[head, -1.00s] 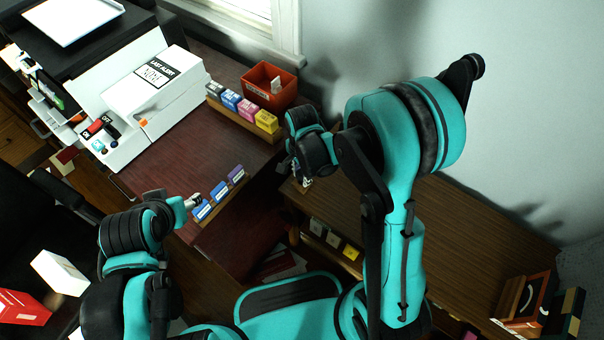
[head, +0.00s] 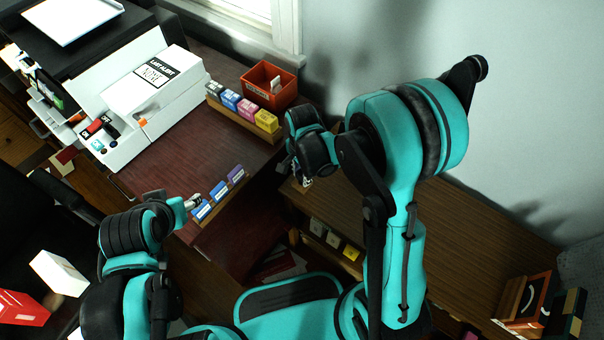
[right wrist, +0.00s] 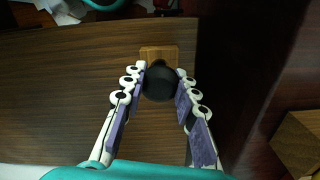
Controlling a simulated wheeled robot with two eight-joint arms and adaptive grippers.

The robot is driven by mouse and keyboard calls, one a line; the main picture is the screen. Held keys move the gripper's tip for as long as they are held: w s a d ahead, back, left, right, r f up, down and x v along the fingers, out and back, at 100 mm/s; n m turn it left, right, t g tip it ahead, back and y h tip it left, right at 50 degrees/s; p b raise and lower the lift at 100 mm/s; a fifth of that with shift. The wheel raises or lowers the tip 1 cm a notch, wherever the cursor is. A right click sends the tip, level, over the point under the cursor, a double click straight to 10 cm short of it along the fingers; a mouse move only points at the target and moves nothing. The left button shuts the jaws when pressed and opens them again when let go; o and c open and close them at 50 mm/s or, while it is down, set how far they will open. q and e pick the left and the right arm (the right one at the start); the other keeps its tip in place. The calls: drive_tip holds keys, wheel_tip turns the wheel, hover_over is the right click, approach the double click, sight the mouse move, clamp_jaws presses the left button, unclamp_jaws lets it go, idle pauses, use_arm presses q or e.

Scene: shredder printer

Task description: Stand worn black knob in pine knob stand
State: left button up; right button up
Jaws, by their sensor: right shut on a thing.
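The worn black knob (right wrist: 160,83) is round and dark and sits between the fingertips of my right gripper (right wrist: 161,86) in the right wrist view. The gripper is shut on it. The pine knob stand (right wrist: 158,52) is a small light-brown block on the wooden top, partly covered by the knob in that view. I cannot tell whether the knob touches the stand. In the head view my right gripper (head: 296,172) is mostly hidden behind its own wrist, and knob and stand do not show clearly. My left gripper (head: 190,201) is near the blue cards; its opening is unclear.
The brown wooden cabinet top (head: 450,230) is largely clear. The dark red desk (head: 160,170) carries a white machine (head: 155,85), a rack of coloured boxes (head: 240,112), an orange bin (head: 268,87) and a card holder (head: 220,200). Boxes (head: 525,305) stand at the right.

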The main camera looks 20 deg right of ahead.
drive_tip(key=shift+f, duration=0.25)
drive_tip(key=shift+f+b, duration=0.5)
drive_tip(key=shift+f, duration=0.15)
drive_tip(key=o, duration=1.1)
drive_tip(key=shift+r, duration=0.1)
wheel_tip(320, 180, up, 12)
drive_tip(key=s+d+r+n+t, duration=0.1)
drive_tip(key=s+r+n+t, duration=0.1)
drive_tip(key=s+n, duration=0.1)
drive_tip(key=s+d+r+n+t, duration=0.2)
drive_tip(key=s+n, duration=0.2)
drive_tip(key=n, duration=0.2)
drive_tip(key=s+d+r+n+t, duration=0.1)
drive_tip(key=s+r+n+t, duration=0.1)
drive_tip(key=s+n+t, duration=0.1)
drive_tip(key=shift+s+d+r+n, duration=0.2)
drive_tip(key=shift+d+n, duration=0.2)
drive_tip(key=shift+n, duration=0.3)
